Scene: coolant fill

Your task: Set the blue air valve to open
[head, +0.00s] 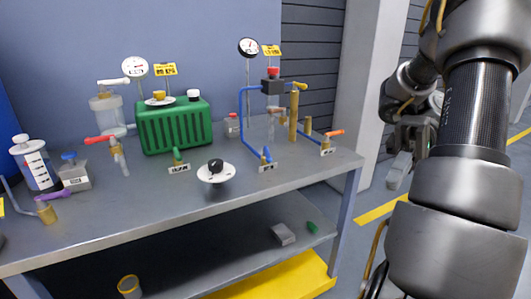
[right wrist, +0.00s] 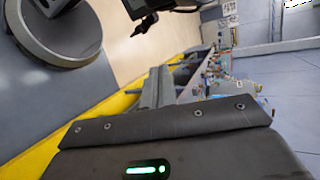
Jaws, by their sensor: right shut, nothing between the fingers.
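A small valve with a blue handle (head: 266,154) stands on the grey workbench, at the lower end of a bent blue pipe (head: 241,105). A small label plate (head: 267,167) is in front of it. The handle looks short and steep; I cannot tell its exact setting. My right gripper (head: 398,172) is off to the right of the bench, well apart from the valve, shut and empty. In the right wrist view the bench items are small and far off, and I cannot pick out the valve. My left gripper is not in view.
The bench (head: 130,210) holds a green ribbed tank (head: 175,127), a red-handled valve (head: 100,139), an orange-handled valve (head: 334,132), two gauges and a round white dish (head: 216,173). A white pillar (head: 365,90) stands behind. The floor right of the bench is clear.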

